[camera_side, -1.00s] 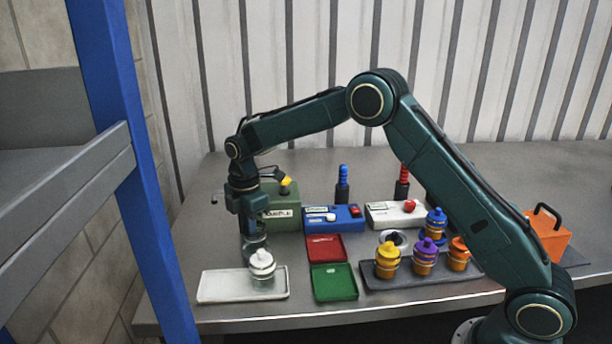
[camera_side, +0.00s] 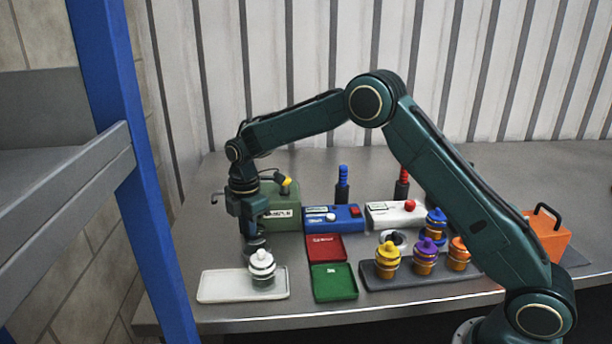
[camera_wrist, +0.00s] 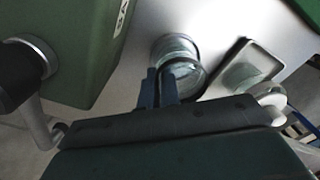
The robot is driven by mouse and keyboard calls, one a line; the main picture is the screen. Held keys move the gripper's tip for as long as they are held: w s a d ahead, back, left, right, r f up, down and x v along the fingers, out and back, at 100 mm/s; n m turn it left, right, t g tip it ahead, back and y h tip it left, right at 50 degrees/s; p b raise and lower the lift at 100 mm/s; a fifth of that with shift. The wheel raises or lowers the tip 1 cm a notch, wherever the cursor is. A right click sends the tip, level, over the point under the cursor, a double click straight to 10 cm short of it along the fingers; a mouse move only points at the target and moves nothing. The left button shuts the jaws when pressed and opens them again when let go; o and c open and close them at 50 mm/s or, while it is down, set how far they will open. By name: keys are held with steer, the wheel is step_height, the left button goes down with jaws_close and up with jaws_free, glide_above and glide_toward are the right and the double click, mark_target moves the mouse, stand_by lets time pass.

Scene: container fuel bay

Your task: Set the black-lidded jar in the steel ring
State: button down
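My gripper (camera_side: 253,228) points down at the left of the table, behind the white tray. In the wrist view its two fingers (camera_wrist: 159,88) are close together at the edge of a round glass jar with a dark rim (camera_wrist: 184,78), which I take as the black-lidded jar. It hangs under the fingers in the side view (camera_side: 256,243), its lower part hidden by the white-lidded jar.
The white-lidded jar (camera_side: 262,265) stands on the white tray (camera_side: 220,287), close in front. A green box (camera_side: 283,215) stands behind my gripper. Red (camera_side: 325,247) and green (camera_side: 334,283) trays lie to the right, then a dark rack (camera_side: 375,284) with several coloured-lidded jars.

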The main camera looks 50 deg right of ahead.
stand_by(0.4)
steer(key=c, duration=1.1)
jaws_free()
steer(key=shift+f, duration=0.1)
steer(key=shift+c, duration=0.2)
steer(key=shift+r, duration=4.05)
